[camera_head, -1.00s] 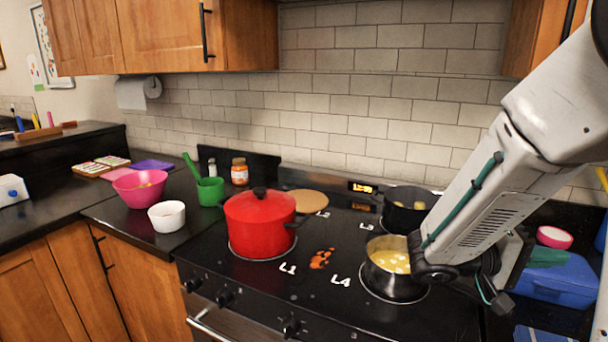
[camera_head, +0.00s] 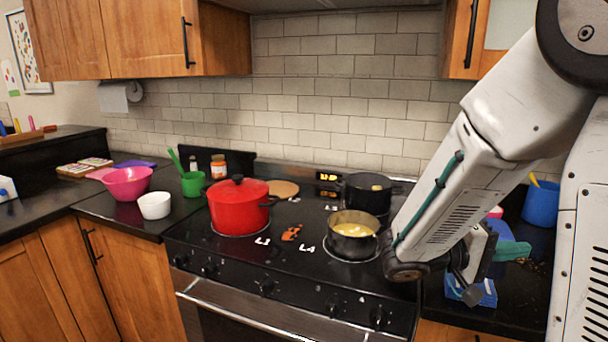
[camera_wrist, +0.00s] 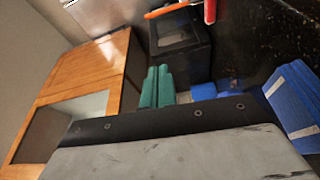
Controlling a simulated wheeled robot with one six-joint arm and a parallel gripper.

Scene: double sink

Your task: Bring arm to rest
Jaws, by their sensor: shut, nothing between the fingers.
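My gripper (camera_head: 518,250) has teal fingers and is at the right of the head view, over the dark counter to the right of the stove. My arm reaches down from the upper right, and its elbow end is near the stove's right edge. In the wrist view the two teal fingers (camera_wrist: 157,88) lie side by side, shut, with nothing seen between them.
The black stove (camera_head: 290,262) holds a red pot (camera_head: 238,208), a pot of yellow food (camera_head: 352,242) and a black pot (camera_head: 366,196). A blue cup (camera_head: 541,204) stands right of my gripper. A blue item (camera_head: 470,291) lies below it. Bowls stand on the left counter.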

